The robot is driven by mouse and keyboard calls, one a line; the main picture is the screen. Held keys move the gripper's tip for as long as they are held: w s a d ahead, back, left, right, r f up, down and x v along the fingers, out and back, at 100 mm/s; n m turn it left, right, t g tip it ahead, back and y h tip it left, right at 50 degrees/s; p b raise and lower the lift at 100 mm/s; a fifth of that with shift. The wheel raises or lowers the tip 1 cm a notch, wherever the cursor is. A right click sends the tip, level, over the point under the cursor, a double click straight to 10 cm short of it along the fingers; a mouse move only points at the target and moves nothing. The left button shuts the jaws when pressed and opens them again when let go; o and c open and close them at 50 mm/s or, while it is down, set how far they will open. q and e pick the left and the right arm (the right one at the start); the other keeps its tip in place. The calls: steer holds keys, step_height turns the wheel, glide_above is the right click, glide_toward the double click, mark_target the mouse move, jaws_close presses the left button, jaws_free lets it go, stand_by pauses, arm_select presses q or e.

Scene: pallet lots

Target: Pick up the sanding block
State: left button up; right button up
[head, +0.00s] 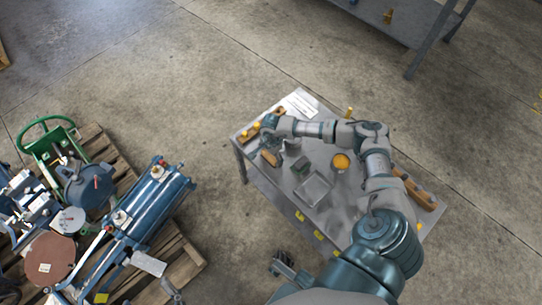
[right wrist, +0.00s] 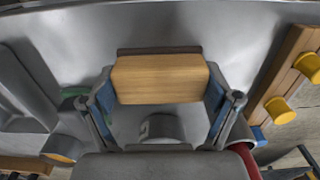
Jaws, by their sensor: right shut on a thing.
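The sanding block (right wrist: 160,79) is a light wooden block with a dark strip along its far edge. In the right wrist view it sits between the two fingers of my right gripper (right wrist: 160,95), which is shut on it from both sides. In the head view the block (head: 270,158) shows as a small brown piece below my right gripper (head: 269,147), near the left end of the grey table (head: 252,172). I cannot tell whether the block touches the tabletop. My left gripper (head: 283,264) shows small and dark at the bottom of the head view; its jaws are unclear.
A wooden rack with yellow knobs (right wrist: 290,85) is beside the block. A shallow grey tray (head: 314,188), a yellow-topped cup (head: 341,162) and a paper sheet (head: 299,103) are on the table. Pallets with blue and green machinery (head: 150,205) stand at left. Open floor lies around.

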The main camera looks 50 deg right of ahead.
steer(key=shift+r, duration=0.4)
step_height(320, 180, up, 3)
steer(key=shift+d+r+p, duration=0.1)
steer(key=shift+r+p, duration=0.05)
steer(key=shift+p, duration=0.65)
steer(key=s+a, duration=0.1)
steer(key=s+a+p, duration=0.1)
steer(key=s, duration=0.1)
steer(key=s+a+p, duration=0.1)
steer(key=s, duration=0.1)
steer(key=shift+a+r, duration=0.2)
steer(key=shift+a, duration=0.2)
arm_select(q)
step_height(320, 180, down, 12)
steer(key=a+m+g+y+p, duration=0.1)
steer(key=g+y+p, duration=0.1)
steer(key=g, duration=0.8)
steer(key=shift+w+a+f+g, duration=0.15)
steer(key=shift+w+g, duration=0.05)
steer(key=shift+g, duration=0.2)
arm_select(e)
steer(key=s+a, duration=0.6)
steer(key=s, duration=0.2)
steer(key=shift+r, duration=0.2)
